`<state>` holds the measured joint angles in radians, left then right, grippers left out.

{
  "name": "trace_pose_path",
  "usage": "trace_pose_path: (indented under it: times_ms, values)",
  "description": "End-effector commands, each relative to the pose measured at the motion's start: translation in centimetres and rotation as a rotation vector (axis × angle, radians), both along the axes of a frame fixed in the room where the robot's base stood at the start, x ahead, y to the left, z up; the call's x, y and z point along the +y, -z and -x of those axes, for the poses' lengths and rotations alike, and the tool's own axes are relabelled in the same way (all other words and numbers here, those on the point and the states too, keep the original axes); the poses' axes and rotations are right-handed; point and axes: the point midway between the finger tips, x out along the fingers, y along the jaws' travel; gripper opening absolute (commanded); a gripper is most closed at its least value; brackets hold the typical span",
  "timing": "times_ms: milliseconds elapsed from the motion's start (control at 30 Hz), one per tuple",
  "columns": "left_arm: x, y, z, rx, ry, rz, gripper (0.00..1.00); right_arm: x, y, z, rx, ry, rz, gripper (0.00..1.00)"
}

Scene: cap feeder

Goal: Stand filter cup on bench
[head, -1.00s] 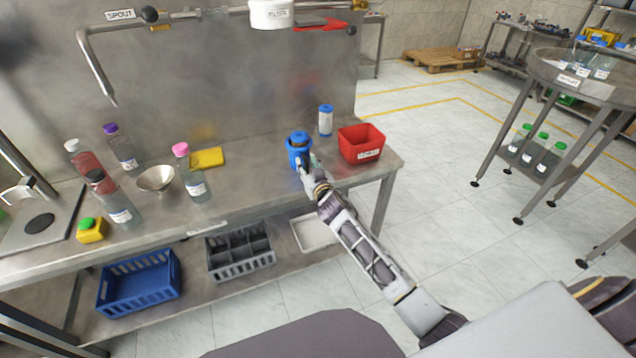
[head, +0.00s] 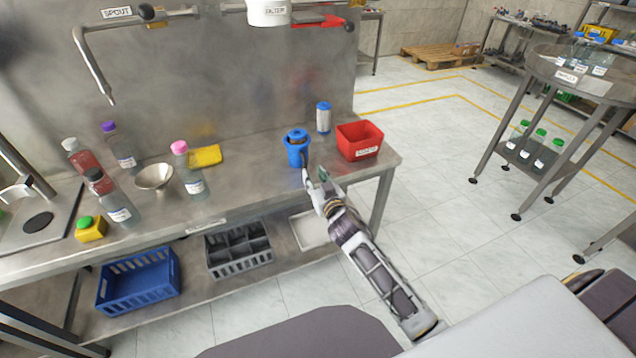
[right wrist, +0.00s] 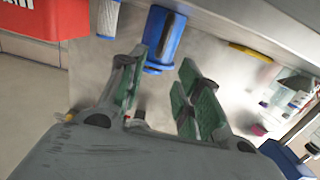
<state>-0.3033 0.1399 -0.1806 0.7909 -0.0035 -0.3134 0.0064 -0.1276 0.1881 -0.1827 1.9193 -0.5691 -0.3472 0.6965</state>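The cup looks clear of the fingers. My left gripper is not in view.
A red bin (head: 359,141) and a white cartridge with blue ends (head: 323,119) stand close by the cup. A white filter head (head: 268,12) hangs above. Bottles, a funnel (head: 154,177) and a yellow cloth (head: 205,156) are to the left. Bench between cloth and cup is clear.

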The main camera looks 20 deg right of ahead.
Motion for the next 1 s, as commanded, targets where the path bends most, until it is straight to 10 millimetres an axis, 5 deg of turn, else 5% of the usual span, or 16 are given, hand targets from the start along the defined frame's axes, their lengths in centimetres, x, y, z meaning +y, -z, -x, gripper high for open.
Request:
trace_pose_path:
  times_ms: [400, 1000]
  values:
    - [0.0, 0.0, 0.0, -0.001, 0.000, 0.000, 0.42, 0.0, -0.1, 2.3, 0.001, 0.000, 0.000, 0.34]
    - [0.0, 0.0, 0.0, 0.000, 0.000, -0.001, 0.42, 0.0, -0.2, 2.4, 0.000, 0.000, 0.000, 0.34]
